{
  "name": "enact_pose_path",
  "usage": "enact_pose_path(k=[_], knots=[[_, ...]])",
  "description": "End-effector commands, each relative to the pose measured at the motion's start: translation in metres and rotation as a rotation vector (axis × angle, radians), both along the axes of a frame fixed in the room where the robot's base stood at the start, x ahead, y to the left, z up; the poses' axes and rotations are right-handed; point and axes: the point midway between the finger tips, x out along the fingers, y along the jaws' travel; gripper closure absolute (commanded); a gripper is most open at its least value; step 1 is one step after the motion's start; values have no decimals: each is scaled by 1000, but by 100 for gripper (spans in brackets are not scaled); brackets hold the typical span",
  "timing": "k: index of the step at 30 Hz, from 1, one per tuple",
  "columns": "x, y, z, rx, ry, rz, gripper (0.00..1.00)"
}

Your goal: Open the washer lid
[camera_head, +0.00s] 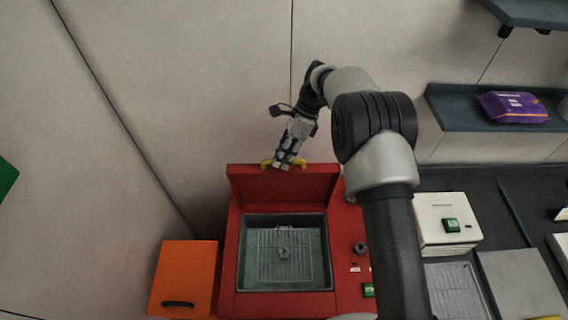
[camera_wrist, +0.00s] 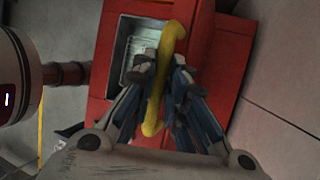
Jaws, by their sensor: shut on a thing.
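The red washer (camera_head: 229,270) stands at the lower middle of the head view. My gripper (camera_head: 284,164) is at the lid's top edge, shut on the yellow lid handle (camera_head: 266,163). In the wrist view the yellow handle (camera_wrist: 154,100) runs between the fingers of my gripper (camera_wrist: 165,75). The fingers hide part of the handle.
An orange cabinet (camera_head: 185,275) stands left of the washer. To the right are a white box with a green button (camera_head: 447,218) and a grey tray (camera_head: 455,290) on a dark bench. A shelf with a purple pack (camera_head: 512,107) hangs at upper right. The wall is close behind the lid.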

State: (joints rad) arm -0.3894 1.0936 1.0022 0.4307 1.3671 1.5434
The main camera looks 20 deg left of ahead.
Motion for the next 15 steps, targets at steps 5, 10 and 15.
enact_pose_path(k=[5, 10, 15], knots=[[4, -1, -10, -12, 6, 1, 100], [5, 0, -10, -12, 9, 2, 100], [4, -1, -11, -14, 10, 2, 100]])
